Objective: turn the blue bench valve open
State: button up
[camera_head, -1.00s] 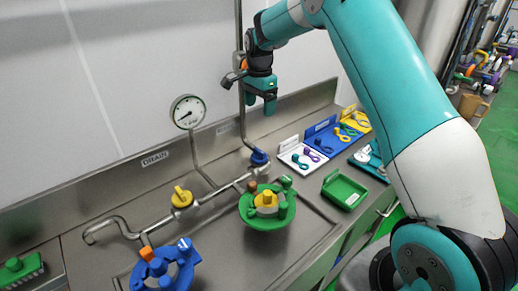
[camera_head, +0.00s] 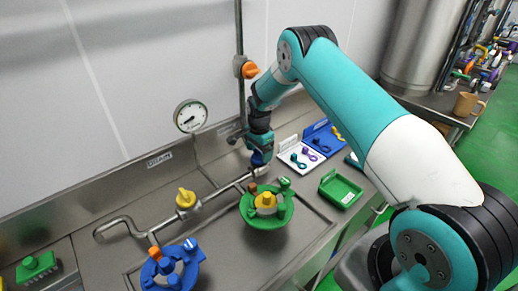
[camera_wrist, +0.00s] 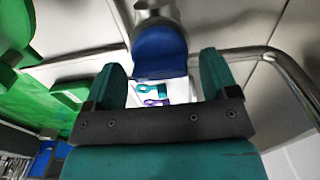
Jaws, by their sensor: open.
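The blue bench valve (camera_head: 258,160) sits at the right end of the steel pipe on the bench, partly hidden by my gripper. In the wrist view its blue handle (camera_wrist: 160,52) shows between and just beyond my two teal fingers. My gripper (camera_wrist: 163,72) is open, with a finger to each side of the handle. I cannot tell whether either finger touches it. In the head view my gripper (camera_head: 260,148) points down at the valve from above.
A yellow valve (camera_head: 186,198) is on the same pipe to the left. A green round fixture (camera_head: 250,214) and a blue one (camera_head: 190,273) stand in front. An orange valve (camera_head: 249,70) is on the wall pipe; a gauge (camera_head: 190,116) is beside it. A green tray (camera_head: 341,190) lies right.

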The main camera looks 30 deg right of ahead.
jog(key=shift+f, duration=0.15)
jog(key=c, duration=0.9)
jog(key=shift+c, duration=0.2)
jog(key=shift+b, duration=0.4)
jog(key=n+b, duration=0.2)
jog(key=shift+f+n+b, duration=0.15)
jog(key=shift+n+b, duration=0.2)
jog(key=shift+n, duration=0.05)
jog(key=n+b, duration=0.4)
jog(key=n, duration=0.1)
jog(key=shift+n, duration=0.3)
jog(key=n+b, duration=0.2)
jog(key=n, duration=0.2)
jog(key=n+b, duration=0.1)
jog(key=n, duration=0.4)
jog(key=shift+r, duration=0.2)
jog(key=shift+n, duration=0.4)
